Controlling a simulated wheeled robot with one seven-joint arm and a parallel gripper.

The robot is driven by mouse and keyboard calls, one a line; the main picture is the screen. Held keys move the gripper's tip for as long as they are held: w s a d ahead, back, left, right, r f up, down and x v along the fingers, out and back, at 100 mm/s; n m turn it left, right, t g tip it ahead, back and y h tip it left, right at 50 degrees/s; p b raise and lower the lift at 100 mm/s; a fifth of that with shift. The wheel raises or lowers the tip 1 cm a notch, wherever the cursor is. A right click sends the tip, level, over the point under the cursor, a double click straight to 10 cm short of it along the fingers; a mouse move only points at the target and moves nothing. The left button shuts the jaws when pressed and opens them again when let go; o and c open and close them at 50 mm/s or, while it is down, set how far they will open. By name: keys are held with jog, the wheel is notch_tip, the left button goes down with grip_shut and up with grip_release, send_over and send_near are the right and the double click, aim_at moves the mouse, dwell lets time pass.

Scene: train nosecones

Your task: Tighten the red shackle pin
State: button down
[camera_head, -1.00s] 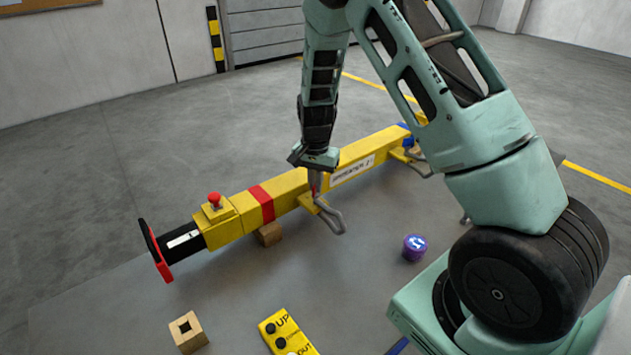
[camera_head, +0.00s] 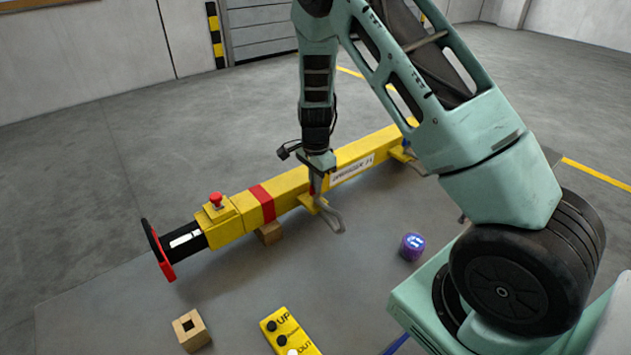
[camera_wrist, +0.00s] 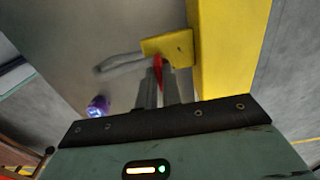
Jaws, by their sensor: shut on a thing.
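The red shackle pin (camera_wrist: 158,68) shows as a small red piece between my fingertips in the wrist view, beside a yellow lug. My gripper (camera_head: 315,186) points down at the lug and is shut on the pin; it also shows in the wrist view (camera_wrist: 157,90). The grey shackle bow (camera_head: 333,217) hangs from the yellow lug (camera_head: 309,204) on the near side of the yellow beam (camera_head: 238,211). In the wrist view the shackle (camera_wrist: 120,63) extends left from the lug. My fingers hide most of the pin.
A purple round object (camera_head: 412,247) lies right of the shackle. A wooden block with a square hole (camera_head: 191,331) and a yellow button pendant (camera_head: 289,333) lie in front. A red push button (camera_head: 216,199) tops the beam's left part. A wooden block (camera_head: 269,233) supports the beam.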

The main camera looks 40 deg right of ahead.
jog(key=shift+w+r, duration=0.15)
jog(key=shift+w, duration=0.05)
jog(key=c, duration=1.7)
grip_release()
jog(key=shift+o, duration=0.7)
jog(key=shift+s, duration=0.1)
notch_tip(320, 180, up, 17)
jog(key=b, duration=0.2)
jog(key=shift+r+b, duration=0.15)
jog(key=shift+b, duration=0.25)
